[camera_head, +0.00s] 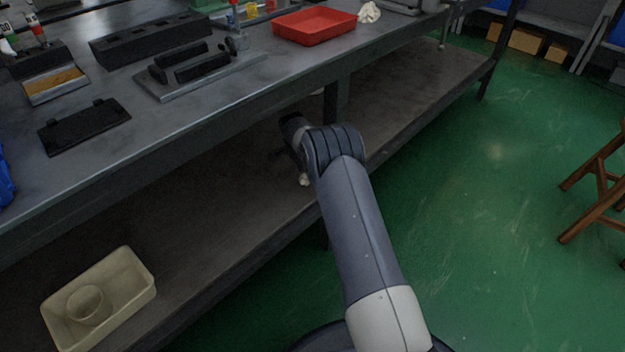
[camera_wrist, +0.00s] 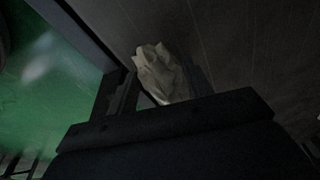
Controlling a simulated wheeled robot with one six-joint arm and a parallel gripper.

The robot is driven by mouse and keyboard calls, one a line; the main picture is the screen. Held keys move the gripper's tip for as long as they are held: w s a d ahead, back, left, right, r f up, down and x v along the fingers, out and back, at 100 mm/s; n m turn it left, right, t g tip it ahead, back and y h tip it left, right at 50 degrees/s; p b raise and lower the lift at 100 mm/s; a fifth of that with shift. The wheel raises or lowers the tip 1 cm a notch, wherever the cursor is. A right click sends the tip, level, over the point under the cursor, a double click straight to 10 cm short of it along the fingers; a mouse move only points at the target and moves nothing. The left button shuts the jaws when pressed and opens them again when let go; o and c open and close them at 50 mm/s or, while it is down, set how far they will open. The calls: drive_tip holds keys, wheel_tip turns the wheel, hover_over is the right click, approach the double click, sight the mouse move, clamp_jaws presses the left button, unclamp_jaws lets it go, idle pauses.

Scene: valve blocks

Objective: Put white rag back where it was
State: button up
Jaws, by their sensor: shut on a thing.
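A crumpled white rag (camera_wrist: 160,72) is between the fingers of my gripper (camera_wrist: 156,84) in the wrist view, and the gripper is shut on it. In the camera_head view my gripper is mostly hidden behind my arm. A small bit of the rag (camera_head: 304,180) shows there just below the wrist, over the lower shelf (camera_head: 225,205) of the workbench. I cannot tell whether the rag touches the shelf. Another crumpled white cloth (camera_head: 369,12) lies on the bench top, right of the red tray (camera_head: 314,25).
The bench top (camera_head: 165,120) overhangs the shelf, and a bench leg (camera_head: 337,98) stands behind my arm. A beige bin (camera_head: 130,275) with a round cup sits on the shelf at the left. The shelf right of my arm is clear. A wooden stool (camera_head: 600,190) stands far right.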

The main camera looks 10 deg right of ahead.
drive_tip(key=shift+w+d, duration=0.8)
drive_tip(key=shift+d, duration=0.3)
drive_tip(key=shift+a+b+x, duration=0.1)
drive_tip(key=shift+b+x, duration=0.6)
drive_tip(key=shift+x, duration=0.15)
drive_tip(key=shift+a+b+x, duration=0.15)
drive_tip(key=shift+b+x, duration=0.5)
drive_tip(key=shift+x, duration=0.25)
drive_tip(key=shift+s, duration=0.15)
drive_tip(key=shift+f, duration=0.2)
drive_tip(key=o, duration=1.3)
drive_tip(key=p+v, duration=0.4)
drive_tip(key=v, duration=0.8)
drive_tip(key=shift+d+r+p, duration=0.1)
drive_tip(key=shift+r+p, duration=0.1)
drive_tip(key=shift+p, duration=0.2)
